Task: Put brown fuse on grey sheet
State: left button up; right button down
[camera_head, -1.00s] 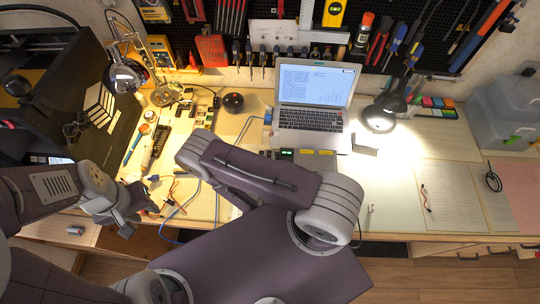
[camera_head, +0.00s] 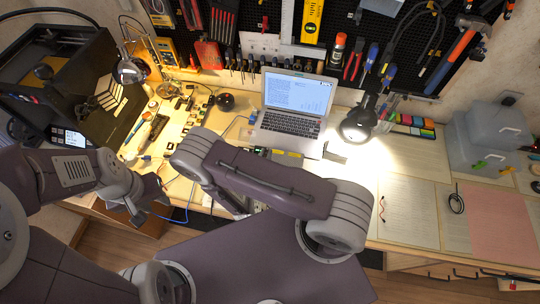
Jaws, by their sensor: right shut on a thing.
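My left gripper (camera_head: 146,201) hangs over the front left edge of the bench, its fingers apart and nothing between them. My right arm crosses the middle of the view, and its links hide its gripper and whatever it holds. I cannot make out a brown fuse. A pale greyish lined sheet (camera_head: 412,214) lies flat on the right of the bench, with a thin red item on it. I cannot tell for sure that it is the grey sheet.
A laptop (camera_head: 290,105) stands open at the back middle, with a lit lamp (camera_head: 357,125) to its right. A pink sheet (camera_head: 499,222) and clear boxes (camera_head: 483,141) are at the right. Small parts and tools crowd the left of the bench. The pegboard wall rises behind.

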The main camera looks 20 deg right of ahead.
jog(key=shift+w+a, duration=0.1)
jog(key=shift+a, duration=0.15)
